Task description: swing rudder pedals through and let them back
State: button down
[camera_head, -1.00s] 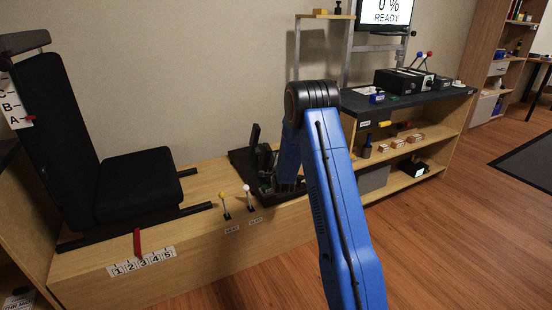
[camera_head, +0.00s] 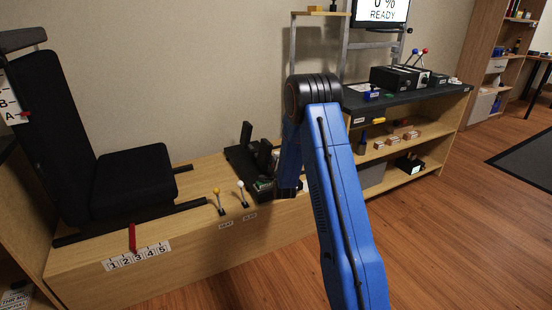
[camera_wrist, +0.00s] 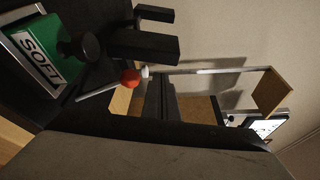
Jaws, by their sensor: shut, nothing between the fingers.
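The black rudder pedals (camera_head: 247,137) stand on a dark base (camera_head: 240,160) at the right end of the wooden platform. My gripper (camera_head: 288,190) is low at the pedal unit's right side, mostly hidden behind my blue arm. It is shut and empty; I cannot tell if it touches a pedal. In the wrist view, tilted on its side, a black block-like part, seemingly a pedal (camera_wrist: 145,46), shows near the top. Beside it are a black knob (camera_wrist: 80,47) and a green plate (camera_wrist: 38,52) reading SOFT. A large grey surface fills the bottom, very close.
A black seat (camera_head: 130,180) stands on the platform (camera_head: 190,245) at left. Two small levers, yellow-tipped (camera_head: 216,192) and white-tipped (camera_head: 241,186), rise at its front edge. A shelf unit (camera_head: 445,140) with boxes stands at right. The floor (camera_head: 450,240) at front right is clear.

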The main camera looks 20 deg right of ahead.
jog(key=shift+a+v, duration=0.15)
jog(key=shift+v, duration=0.6)
jog(key=shift+a+v, duration=0.2)
jog(key=shift+v, duration=0.55)
jog(key=s+a+r+n+g+y, duration=0.25)
jog(key=s+a+r+n, duration=0.35)
jog(key=s+r, duration=0.35)
jog(key=s+a+r+n+g+y, duration=0.1)
jog(key=s+a+r+n+g, duration=0.2)
jog(key=s+a+r+n, duration=0.45)
jog(key=s+a+r+n+g, duration=0.1)
jog(key=s+n+g, duration=0.1)
jog(key=s, duration=1.2)
jog(key=s+a+r+n+g, duration=0.1)
jog(key=s+n, duration=0.4)
jog(key=s, duration=0.9)
jog(key=s+a+r+n+g+y, duration=0.1)
jog(key=s+n+g, duration=0.2)
jog(key=s, duration=1.1)
jog(key=shift+s+r, duration=0.3)
jog(key=shift+s, duration=0.05)
